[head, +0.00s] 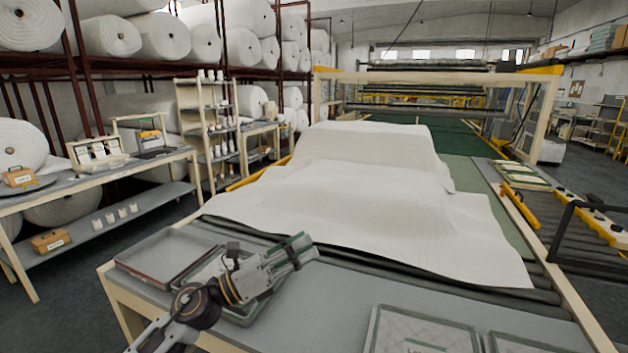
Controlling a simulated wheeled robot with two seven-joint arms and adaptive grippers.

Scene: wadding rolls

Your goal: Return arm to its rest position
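My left arm comes in from the bottom left. My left gripper (298,250) is above the front table, over the inner end of a grey tray (240,316) and close to the rollers. Its fingers are seen from behind and the side, so the gap between them is unclear. No held object can be made out. My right arm and gripper are not in view.
A wide white wadding sheet (350,205) lies humped over the conveyor behind the gripper. A shallow brown-rimmed tray (170,256) is on the table's left; a green-rimmed tray (420,335) is at front right. The table's middle is clear. A side bench (95,178) stands left.

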